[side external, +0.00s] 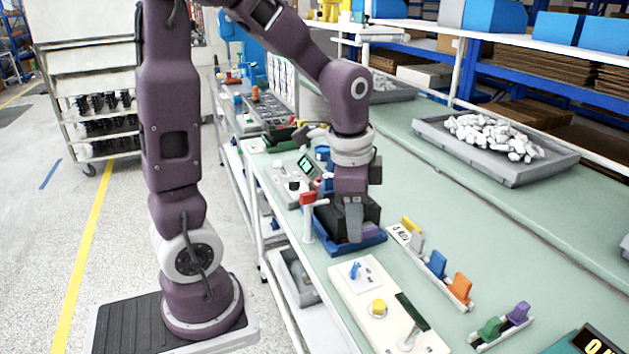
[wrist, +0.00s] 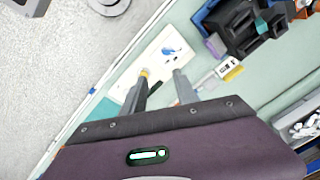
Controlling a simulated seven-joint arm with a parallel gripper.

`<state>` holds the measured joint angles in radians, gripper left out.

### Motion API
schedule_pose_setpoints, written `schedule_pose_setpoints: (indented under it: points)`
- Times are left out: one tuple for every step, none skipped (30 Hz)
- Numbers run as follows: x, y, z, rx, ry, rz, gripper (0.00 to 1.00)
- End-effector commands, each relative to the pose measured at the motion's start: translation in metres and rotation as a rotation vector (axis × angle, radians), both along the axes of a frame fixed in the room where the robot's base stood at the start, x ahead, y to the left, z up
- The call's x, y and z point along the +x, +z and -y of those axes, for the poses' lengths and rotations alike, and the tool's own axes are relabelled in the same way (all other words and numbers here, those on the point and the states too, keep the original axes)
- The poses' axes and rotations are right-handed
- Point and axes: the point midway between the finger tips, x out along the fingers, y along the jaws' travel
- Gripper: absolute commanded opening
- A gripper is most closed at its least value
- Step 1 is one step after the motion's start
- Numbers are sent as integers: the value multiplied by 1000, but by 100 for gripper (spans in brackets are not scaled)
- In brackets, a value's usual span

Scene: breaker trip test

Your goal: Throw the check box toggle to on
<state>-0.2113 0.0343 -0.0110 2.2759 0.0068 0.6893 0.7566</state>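The toggle leans, but I cannot tell which position is on. My gripper (side external: 353,236) points down beyond the panel, above the blue tray area. In the wrist view its fingers (wrist: 158,86) are apart with nothing between them.
A blue tray (side external: 362,250) holding a black box stands just beyond the panel. Rails with coloured clips (side external: 437,264) lie to the right. A grey tray (side external: 490,170) of white parts sits at the back.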

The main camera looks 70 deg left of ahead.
Motion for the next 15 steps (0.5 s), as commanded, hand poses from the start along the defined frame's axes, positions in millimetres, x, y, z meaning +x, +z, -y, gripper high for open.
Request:
schedule_pose_setpoints:
  points:
    - [-7,11,5,-2,31,29,36]
    - [-11,17,9,-4,55,45,36]
    - [-17,25,13,-8,86,67,36]
    - [-22,30,15,-12,109,81,36]
    - [-27,35,18,-18,132,97,36]
    - [-34,41,22,-25,161,118,36]
    - [-40,46,25,-32,186,135,36]
    - [-46,51,28,-39,210,152,36]
    - [-54,56,32,-51,243,175,36]
    - [-60,60,34,-59,267,191,36]
    - [-66,64,37,-70,292,208,36]
    - [-74,68,40,-84,322,230,36]
    - [-80,70,42,-94,345,243,36]
    - [-84,73,44,-103,363,255,36]
    - [-91,75,46,-118,389,272,36]
